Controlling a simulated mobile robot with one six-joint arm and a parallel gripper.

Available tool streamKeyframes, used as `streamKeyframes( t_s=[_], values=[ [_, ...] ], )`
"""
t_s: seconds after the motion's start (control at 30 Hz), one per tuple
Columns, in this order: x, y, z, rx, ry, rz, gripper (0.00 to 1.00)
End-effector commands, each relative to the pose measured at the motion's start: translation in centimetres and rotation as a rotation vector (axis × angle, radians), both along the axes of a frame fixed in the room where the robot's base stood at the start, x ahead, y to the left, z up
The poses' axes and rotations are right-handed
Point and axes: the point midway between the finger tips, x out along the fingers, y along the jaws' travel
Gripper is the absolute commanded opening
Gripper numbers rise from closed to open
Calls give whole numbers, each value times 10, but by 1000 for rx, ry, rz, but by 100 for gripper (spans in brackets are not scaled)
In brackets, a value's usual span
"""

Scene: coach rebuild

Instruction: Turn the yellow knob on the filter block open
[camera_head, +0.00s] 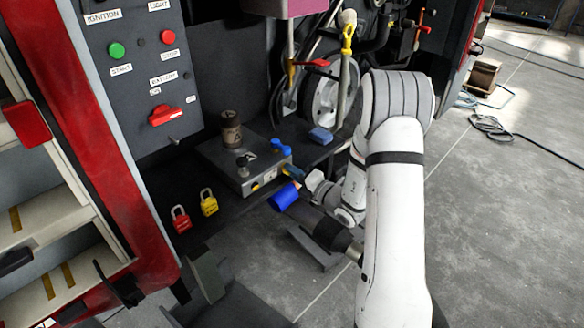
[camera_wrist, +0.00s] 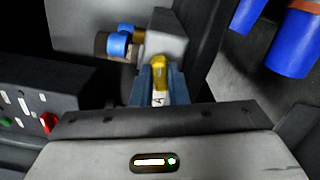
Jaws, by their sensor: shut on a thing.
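The filter block appears as a grey box (camera_head: 236,170) on the dark shelf in the head view, with its grey housing (camera_wrist: 170,38) at the top of the wrist view. The yellow knob (camera_wrist: 160,66) sticks out of the housing toward my wrist. My gripper (camera_wrist: 160,84) is shut on the knob, a blue finger on each side. A white tag marked "A" (camera_wrist: 159,99) shows between the fingers. In the head view my gripper (camera_head: 293,173) is at the block's right front edge, and the knob is mostly hidden there.
A blue fitting (camera_wrist: 118,44) juts from the housing's left side. A brown canister (camera_head: 231,130) stands on the block. Red (camera_head: 181,219) and yellow (camera_head: 209,203) padlocks are at left. Open floor (camera_head: 500,220) lies right.

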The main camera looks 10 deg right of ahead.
Motion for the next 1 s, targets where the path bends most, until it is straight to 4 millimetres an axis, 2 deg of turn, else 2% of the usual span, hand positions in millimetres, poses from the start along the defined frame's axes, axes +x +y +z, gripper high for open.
streamKeyframes(
  t_s=[0.63, 1.0],
  values=[
    [0, 1, 2, 212, 156, 2, 0],
    [0, 1, 0, 241, 175, 2, 0]
  ],
)
